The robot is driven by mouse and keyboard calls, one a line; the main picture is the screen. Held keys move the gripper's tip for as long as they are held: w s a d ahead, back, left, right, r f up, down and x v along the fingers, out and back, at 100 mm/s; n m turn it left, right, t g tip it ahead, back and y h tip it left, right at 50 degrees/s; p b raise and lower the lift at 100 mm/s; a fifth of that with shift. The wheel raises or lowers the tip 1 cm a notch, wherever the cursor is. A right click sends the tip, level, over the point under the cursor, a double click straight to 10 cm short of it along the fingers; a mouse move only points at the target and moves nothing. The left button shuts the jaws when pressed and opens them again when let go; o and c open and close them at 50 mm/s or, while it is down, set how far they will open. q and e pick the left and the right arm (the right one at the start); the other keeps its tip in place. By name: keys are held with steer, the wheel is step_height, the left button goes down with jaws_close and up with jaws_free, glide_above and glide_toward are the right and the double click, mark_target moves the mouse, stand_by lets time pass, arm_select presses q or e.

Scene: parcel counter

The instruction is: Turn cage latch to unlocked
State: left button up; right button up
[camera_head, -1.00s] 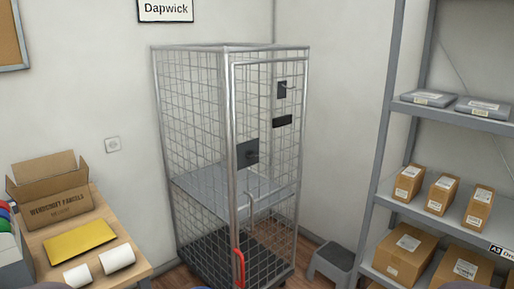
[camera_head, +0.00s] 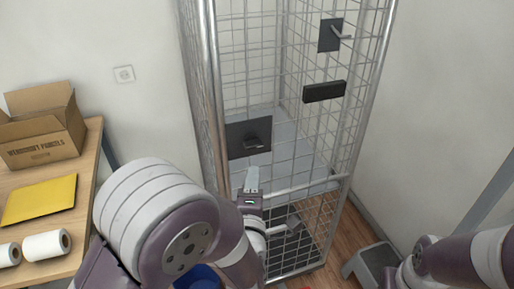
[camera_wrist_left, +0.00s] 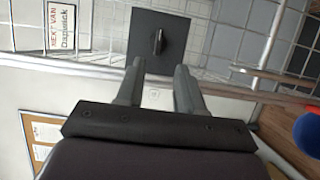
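The wire cage's metal frame (camera_head: 214,80) stands in front of me. A dark square latch plate (camera_head: 238,133) with a small protruding lever (camera_head: 254,144) is on its front. My left gripper (camera_head: 254,184) is raised just below and in front of this plate. In the left wrist view the dark plate (camera_wrist_left: 143,28) and its lever (camera_wrist_left: 158,41) are straight ahead, beyond the fingertips. My left gripper (camera_wrist_left: 159,78) is open and empty there, apart from the lever. My right arm shows at the lower right, but its gripper is out of view.
A second dark plate with a handle (camera_head: 330,36) and a black bar (camera_head: 324,92) are higher on the cage. A table (camera_head: 90,165) with an open carton (camera_head: 42,130), yellow envelope (camera_head: 40,199) and rolls (camera_head: 46,245) is left. A grey step stool (camera_head: 372,262) stands right.

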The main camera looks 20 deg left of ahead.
mark_target(254, 148)
arm_select(q)
steer(key=p+x, duration=0.2)
steer(key=x, duration=0.8)
steer(key=shift+w+a+r+p, duration=0.1)
steer(key=shift+w+a+p, duration=0.15)
steer(key=shift+p, duration=0.05)
steer(key=shift+w+a, duration=0.15)
steer(key=shift+a, duration=0.1)
steer(key=shift+w, duration=0.1)
steer(key=shift+c, duration=0.6)
steer(key=shift+d, duration=0.1)
jaws_close()
arm_select(e)
steer(key=r, duration=0.3)
steer(key=shift+s+a+r, duration=0.1)
steer(key=shift+s+a, duration=0.15)
steer(key=shift+s, duration=0.1)
